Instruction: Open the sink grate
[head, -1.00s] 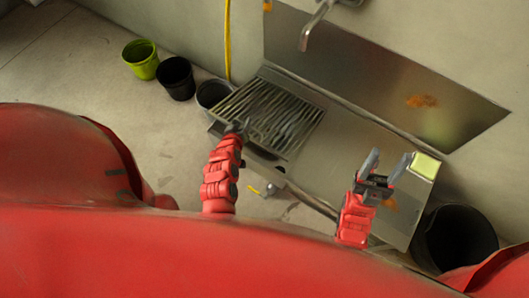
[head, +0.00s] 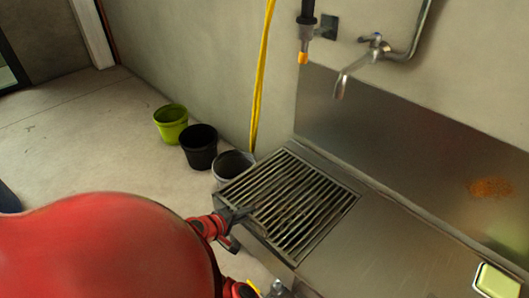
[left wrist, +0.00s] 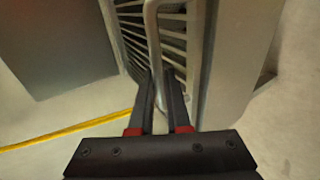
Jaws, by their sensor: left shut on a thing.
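The sink grate (head: 290,203) is a rectangle of parallel metal bars at the left end of the steel sink unit. It looks flat over the basin in the head view. My left gripper (head: 241,214) is at the grate's front left edge. In the left wrist view my left gripper (left wrist: 161,88) has its dark fingers on both sides of a rounded metal bar of the grate (left wrist: 153,40), shut on it. The exact contact is partly hidden between the fingers.
A tap (head: 352,72) and a hanging sprayer (head: 305,40) are on the wall above the sink. Green (head: 171,124), black (head: 199,147) and grey (head: 233,167) buckets stand left of it. A yellow hose (head: 262,80) hangs behind. The steel counter (head: 385,255) is bare nearby.

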